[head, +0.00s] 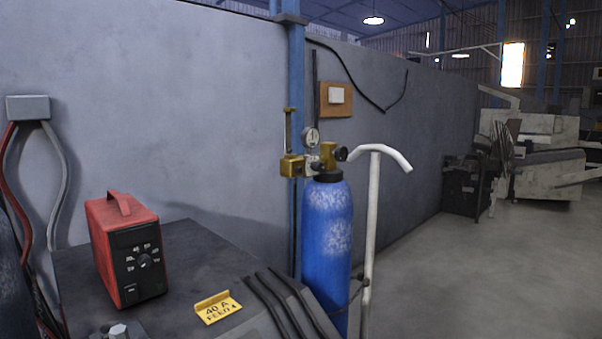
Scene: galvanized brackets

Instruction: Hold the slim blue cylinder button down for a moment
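I see no slim blue button that I can make out for certain. The only clearly blue cylinder is a tall gas cylinder (327,235) with worn white patches, standing upright at the right end of the dark bench. A brass valve (328,155), a round gauge (311,137) and a brass fitting (292,166) are at its top. A small grey knob-like piece (118,331) shows at the bottom edge, partly cut off; I cannot tell what it is. Neither of my grippers is in view.
A red box with a dial (125,249) stands on the dark bench (195,262), near a yellow "40 A" plate (218,308) and dark cables (285,303). A white trolley handle (373,200) rises beside the cylinder. Open floor (470,275) lies right; machinery (545,155) stands beyond.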

